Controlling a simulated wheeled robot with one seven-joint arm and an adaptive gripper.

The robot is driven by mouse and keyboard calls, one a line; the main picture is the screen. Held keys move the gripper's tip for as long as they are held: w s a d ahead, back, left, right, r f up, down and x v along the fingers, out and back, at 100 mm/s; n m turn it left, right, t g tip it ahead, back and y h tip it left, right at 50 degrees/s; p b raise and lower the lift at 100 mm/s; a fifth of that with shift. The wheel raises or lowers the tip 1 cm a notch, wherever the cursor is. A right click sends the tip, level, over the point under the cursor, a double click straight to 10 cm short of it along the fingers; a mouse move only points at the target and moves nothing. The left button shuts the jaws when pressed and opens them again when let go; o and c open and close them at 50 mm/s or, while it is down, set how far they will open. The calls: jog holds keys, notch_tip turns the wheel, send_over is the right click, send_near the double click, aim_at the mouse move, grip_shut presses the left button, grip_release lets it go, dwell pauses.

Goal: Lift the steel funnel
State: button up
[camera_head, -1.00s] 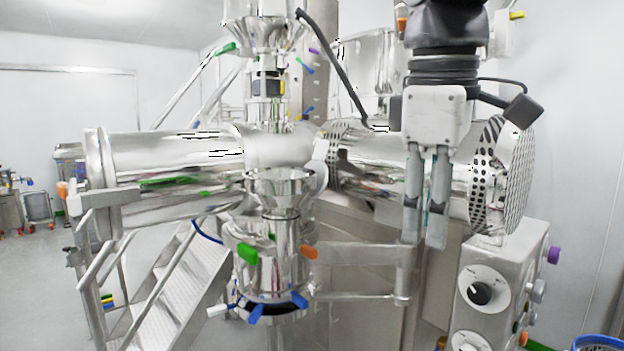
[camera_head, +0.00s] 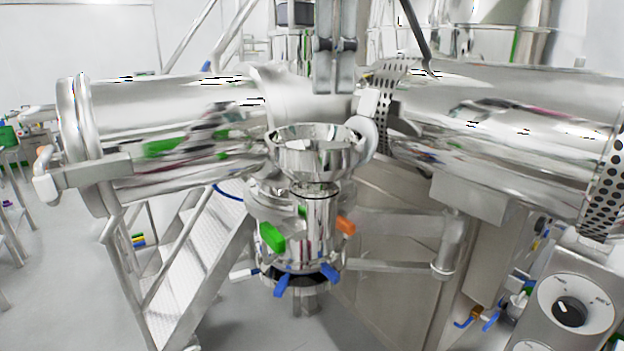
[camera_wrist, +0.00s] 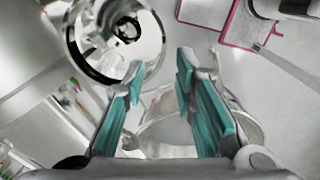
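The steel funnel (camera_head: 317,152) is a shiny, wide-mouthed bowl. It sits upright on top of a polished steel vessel (camera_head: 310,232) with green, orange and blue handles. My gripper (camera_head: 335,90) points down in the head view, its fingertips above and slightly right of the funnel's rim, apart from it in the picture. In the wrist view my gripper (camera_wrist: 163,75) shows its teal-padded fingers spread with nothing held between them. A shiny round rim with a dark centre is at the upper left there; I cannot tell if it is the funnel.
A large horizontal steel cylinder (camera_head: 165,135) lies left of the funnel and another (camera_head: 500,125) lies right of it. Metal stairs (camera_head: 200,275) stand lower left. A control box with a black knob (camera_head: 570,311) is at the lower right.

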send_over(328, 150)
notch_tip(328, 150, down, 5)
jog(key=shift+f+p, duration=0.75)
jog(key=shift+f, duration=1.8)
grip_shut()
